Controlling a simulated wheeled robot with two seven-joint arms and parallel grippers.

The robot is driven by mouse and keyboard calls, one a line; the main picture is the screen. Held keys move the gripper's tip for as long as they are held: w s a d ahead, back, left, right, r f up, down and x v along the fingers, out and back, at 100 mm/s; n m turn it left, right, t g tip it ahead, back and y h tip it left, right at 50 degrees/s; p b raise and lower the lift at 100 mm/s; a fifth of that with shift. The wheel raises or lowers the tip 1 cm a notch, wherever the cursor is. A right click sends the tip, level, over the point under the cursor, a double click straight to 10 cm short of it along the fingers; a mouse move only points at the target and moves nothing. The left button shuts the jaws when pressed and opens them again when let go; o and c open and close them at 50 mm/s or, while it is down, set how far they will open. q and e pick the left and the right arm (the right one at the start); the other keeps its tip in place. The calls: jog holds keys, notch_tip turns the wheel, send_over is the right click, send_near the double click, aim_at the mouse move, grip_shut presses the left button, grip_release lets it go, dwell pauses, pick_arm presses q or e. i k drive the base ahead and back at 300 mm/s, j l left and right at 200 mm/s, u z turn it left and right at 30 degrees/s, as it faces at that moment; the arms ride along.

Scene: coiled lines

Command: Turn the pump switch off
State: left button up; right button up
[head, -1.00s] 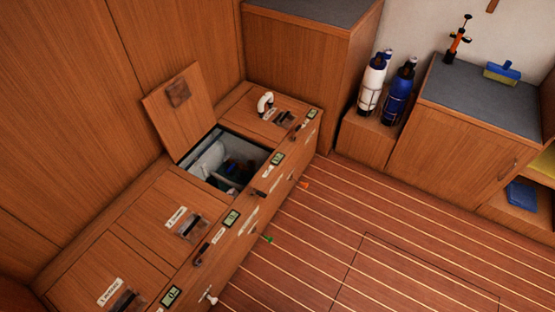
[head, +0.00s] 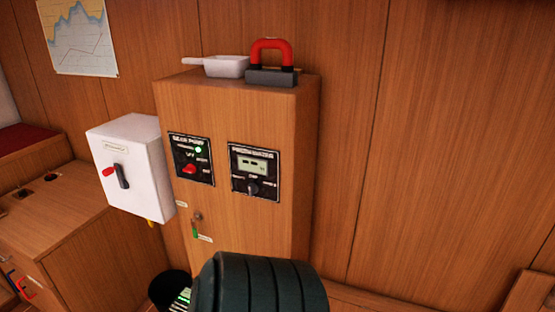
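The pump switch panel (head: 191,158) is a black plate on the front of a tall wooden cabinet in the head view. Its lettering seems to end in "PUMP". A red knob (head: 189,169) sits low on the plate, and a small green lamp (head: 198,150) above it is lit. The knob's exact setting is too small to read. Neither of my grippers is in view, and nothing touches the panel.
Right of it is a second panel (head: 254,172) with a display and black knob. A white box (head: 142,160) with a lever hangs left. A white pan (head: 226,66) and a red-handled block (head: 271,76) stand on top. A dark ribbed cylinder (head: 262,287) fills the bottom foreground.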

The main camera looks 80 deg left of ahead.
aim_at(190, 168)
jog(key=u, duration=3.15)
